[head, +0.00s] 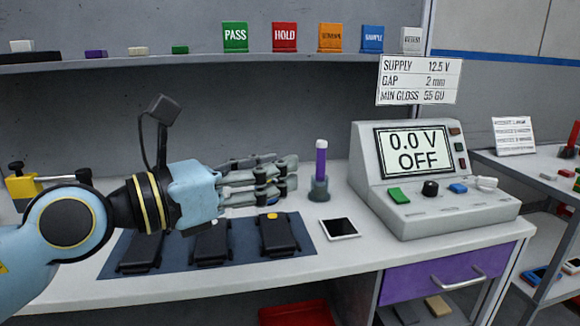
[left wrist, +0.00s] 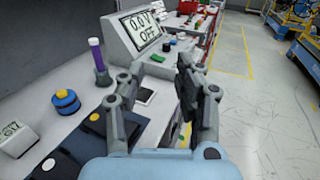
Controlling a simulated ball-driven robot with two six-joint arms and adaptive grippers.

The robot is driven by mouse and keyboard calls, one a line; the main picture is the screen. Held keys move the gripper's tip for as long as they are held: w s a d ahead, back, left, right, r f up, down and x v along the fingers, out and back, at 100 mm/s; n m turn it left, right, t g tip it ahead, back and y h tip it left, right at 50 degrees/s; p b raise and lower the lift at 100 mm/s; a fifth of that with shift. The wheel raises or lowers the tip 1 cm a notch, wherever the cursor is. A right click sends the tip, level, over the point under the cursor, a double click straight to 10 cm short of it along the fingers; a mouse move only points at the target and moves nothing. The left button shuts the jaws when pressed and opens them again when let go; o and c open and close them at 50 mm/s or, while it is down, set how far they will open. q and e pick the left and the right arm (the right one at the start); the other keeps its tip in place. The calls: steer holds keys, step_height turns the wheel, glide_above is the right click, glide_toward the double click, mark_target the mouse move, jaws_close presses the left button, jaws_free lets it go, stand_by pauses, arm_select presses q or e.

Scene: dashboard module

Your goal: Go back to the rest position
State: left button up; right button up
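My left gripper (head: 288,178) reaches in from the left in the head view, above the back of a blue mat (head: 190,268) on the bench. Its fingers point right toward a purple tube in a dark holder (head: 319,187), and no contact can be made out. In the left wrist view the gripper (left wrist: 160,80) has its two fingers spread apart with nothing between them. My right gripper is in neither view.
Several dark modules (head: 279,234) lie on the mat. A small white-framed tile (head: 339,228) lies right of it. A power supply (head: 430,180) reading 0.0 V OFF stands at the right. A shelf with coloured signs (head: 236,37) runs behind. Open floor (left wrist: 265,125) shows in the wrist view.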

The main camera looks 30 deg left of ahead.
arm_select(q)
steer(key=s+a+r+n+t+y, duration=0.2)
steer(key=a+r+n+t+y, duration=0.45)
steer(key=n, duration=0.95)
steer(key=s+a+f+n+g+y, duration=0.4)
steer(key=a+f+n+g+y, duration=0.65)
steer(key=n, duration=0.85)
steer(key=s+d+f+n+g+h, duration=0.3)
steer(key=s+d+f+g+h, duration=0.15)
steer(key=s+f, duration=0.35)
steer(key=s+d+f+n+g+h, duration=0.35)
steer(key=s+d+f, duration=0.3)
steer(key=f, duration=0.25)
steer(key=s+a+f+g, duration=0.1)
steer(key=s+a+f, duration=0.1)
steer(key=f, duration=1.2)
steer(key=s+a+f+g, duration=0.1)
steer(key=f, duration=1.3)
steer(key=s+a+f, duration=0.1)
steer(key=s+f, duration=1.3)
steer(key=s, duration=0.3)
steer(key=shift+g+y, duration=0.3)
steer(key=shift+g, duration=0.1)
